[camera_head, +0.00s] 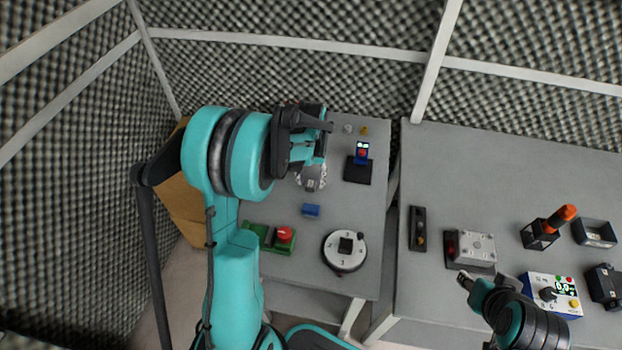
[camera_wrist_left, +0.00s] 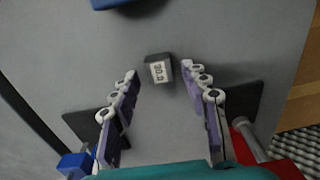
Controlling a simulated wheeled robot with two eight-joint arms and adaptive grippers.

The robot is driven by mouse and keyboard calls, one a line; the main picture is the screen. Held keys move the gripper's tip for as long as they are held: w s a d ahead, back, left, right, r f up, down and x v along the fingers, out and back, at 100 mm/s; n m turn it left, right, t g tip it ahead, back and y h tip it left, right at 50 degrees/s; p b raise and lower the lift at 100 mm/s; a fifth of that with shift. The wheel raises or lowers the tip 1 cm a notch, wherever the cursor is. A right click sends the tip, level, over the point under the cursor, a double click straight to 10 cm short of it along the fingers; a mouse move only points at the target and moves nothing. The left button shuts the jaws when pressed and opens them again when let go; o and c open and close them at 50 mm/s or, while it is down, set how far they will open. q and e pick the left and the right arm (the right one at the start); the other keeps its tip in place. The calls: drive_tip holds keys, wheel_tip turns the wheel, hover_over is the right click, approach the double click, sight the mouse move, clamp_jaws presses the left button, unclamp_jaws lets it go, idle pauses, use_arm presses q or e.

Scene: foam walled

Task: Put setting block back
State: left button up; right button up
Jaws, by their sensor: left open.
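A small dark block with a white, printed face, which looks like the setting block (camera_wrist_left: 158,70), lies on the grey table in the left wrist view. It also shows just below my gripper's fingers in the head view (camera_head: 310,185). My left gripper (camera_wrist_left: 165,80) is open, with its fingers spread to either side of the block. The block appears just ahead of the fingertips, and no contact is visible. In the head view, my left gripper (camera_head: 312,170) is over the back of the left table. My right gripper (camera_head: 465,281) is small and partly seen at lower right.
A blue block (camera_head: 311,211), a red button on a green base (camera_head: 284,237) and a round numbered dial (camera_head: 344,250) are nearer on the left table (camera_head: 270,205). A blue device on a black base (camera_head: 361,153) stands right of my left gripper. The right table holds several devices.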

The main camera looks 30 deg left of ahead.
sight(311, 183)
use_arm(q)
wheel_tip(311, 183, up, 12)
drive_tip(key=p, duration=0.4)
drive_tip(key=s+d+r+m+t, duration=0.1)
drive_tip(key=s+d+r+t, duration=0.1)
drive_tip(key=s+d, duration=0.4)
drive_tip(key=s+d+r+m+t, duration=0.2)
drive_tip(key=s+d+t, duration=0.3)
drive_tip(key=s, duration=0.6)
drive_tip(key=shift+s+d+r, duration=0.25)
drive_tip(key=shift+d+r, duration=0.2)
drive_tip(key=shift+r, duration=0.4)
